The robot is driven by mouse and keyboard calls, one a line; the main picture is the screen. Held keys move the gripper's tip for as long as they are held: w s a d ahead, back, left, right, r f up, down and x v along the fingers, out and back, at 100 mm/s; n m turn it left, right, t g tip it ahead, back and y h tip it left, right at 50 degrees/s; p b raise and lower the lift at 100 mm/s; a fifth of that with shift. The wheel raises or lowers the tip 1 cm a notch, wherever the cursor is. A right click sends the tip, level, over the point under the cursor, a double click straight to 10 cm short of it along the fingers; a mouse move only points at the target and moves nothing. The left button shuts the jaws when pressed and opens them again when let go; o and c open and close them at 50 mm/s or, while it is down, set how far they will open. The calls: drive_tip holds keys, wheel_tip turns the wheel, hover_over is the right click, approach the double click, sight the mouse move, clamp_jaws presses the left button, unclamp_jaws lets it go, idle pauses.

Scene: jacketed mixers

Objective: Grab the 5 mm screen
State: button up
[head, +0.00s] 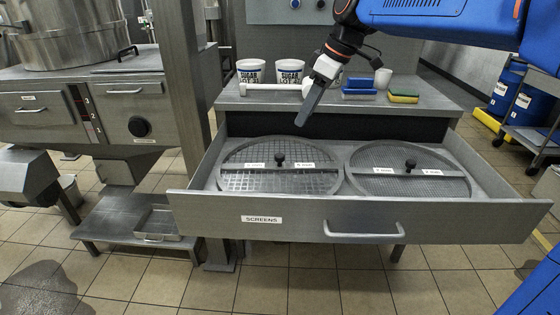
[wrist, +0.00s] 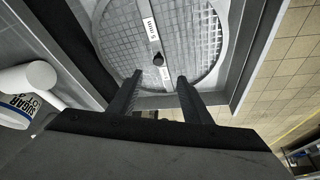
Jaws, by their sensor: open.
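An open drawer labelled SCREENS (head: 262,220) holds two round metal screens lying flat side by side. The left, coarse-mesh screen (head: 245,180) has a crossbar with white labels and a black knob (head: 280,159). In the wrist view the screen under my gripper (wrist: 185,30) has a label reading "5 mm" and a coarse mesh, matching the left one. The right screen (head: 410,185) has a finer mesh and its own black knob (head: 410,164); its labels are too small to read. My gripper (wrist: 160,85) is open and empty, above the 5 mm screen, with the knob showing just beyond and between the fingertips.
A metal post (head: 182,90) stands left of the drawer. Blue barrels (head: 525,100) are at right.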

sight(282, 156)
drive_tip(key=x, duration=1.7)
drive_tip(key=shift+w+a+f, duration=0.15)
drive_tip(key=shift+w, duration=0.1)
clamp_jaws()
